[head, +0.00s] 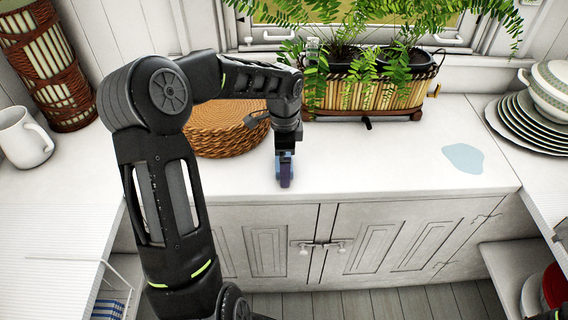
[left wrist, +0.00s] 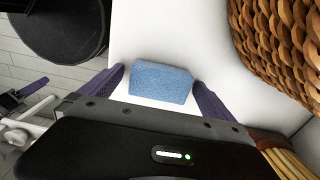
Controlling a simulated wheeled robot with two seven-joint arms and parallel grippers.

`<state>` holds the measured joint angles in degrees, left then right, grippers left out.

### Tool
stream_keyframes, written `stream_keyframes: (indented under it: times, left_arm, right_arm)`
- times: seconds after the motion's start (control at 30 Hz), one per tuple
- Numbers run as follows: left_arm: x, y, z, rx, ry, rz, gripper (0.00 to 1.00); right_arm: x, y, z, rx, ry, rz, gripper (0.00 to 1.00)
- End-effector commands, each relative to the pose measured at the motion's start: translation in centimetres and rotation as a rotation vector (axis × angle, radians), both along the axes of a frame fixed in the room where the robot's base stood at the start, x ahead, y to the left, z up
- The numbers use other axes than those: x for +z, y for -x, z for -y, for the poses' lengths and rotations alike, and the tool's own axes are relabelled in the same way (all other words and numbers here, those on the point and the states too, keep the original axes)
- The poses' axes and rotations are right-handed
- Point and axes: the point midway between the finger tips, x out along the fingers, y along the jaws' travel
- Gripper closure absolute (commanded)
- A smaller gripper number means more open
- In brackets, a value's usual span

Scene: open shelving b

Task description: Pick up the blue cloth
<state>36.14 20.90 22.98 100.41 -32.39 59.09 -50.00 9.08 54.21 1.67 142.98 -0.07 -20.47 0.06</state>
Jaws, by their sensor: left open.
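A blue, block-like piece with a rough, cloth- or sponge-like surface (left wrist: 160,83) lies on the white counter in the left wrist view. My left gripper (left wrist: 158,75) is open, with one purple finger on each side of it. Whether the fingers touch it is unclear. In the head view my left gripper (head: 285,180) points down at the counter's front part, right of the basket; the blue piece is mostly hidden there. A flat, pale blue patch (head: 463,157) lies farther right on the counter; I cannot tell whether it is cloth. Part of my right gripper (left wrist: 26,92) seems to show at the left wrist view's edge.
A round woven basket (head: 220,130) stands left of my left gripper. A planter with ferns (head: 365,95) stands behind it. Stacked plates (head: 525,125) stand at right, and a white mug (head: 22,138) at left. The counter between gripper and pale patch is clear.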

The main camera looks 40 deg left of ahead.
Motion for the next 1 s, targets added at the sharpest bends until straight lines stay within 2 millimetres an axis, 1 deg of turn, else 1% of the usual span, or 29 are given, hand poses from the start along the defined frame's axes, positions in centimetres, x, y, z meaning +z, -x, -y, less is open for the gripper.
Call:
stream_keyframes:
  times: [0.27, 1.0]
  left_arm:
    - [0.03, -0.01, -0.01, 0.0, 0.0, 0.0, 0.01]
    - [0.03, 0.0, 0.0, 0.0, 0.0, 0.0, 0.61]
  right_arm:
    - [0.0, 0.0, 0.0, 0.0, 0.0, 0.0, 0.65]
    - [0.0, 0.0, 0.0, 0.0, 0.0, 0.0, 0.65]
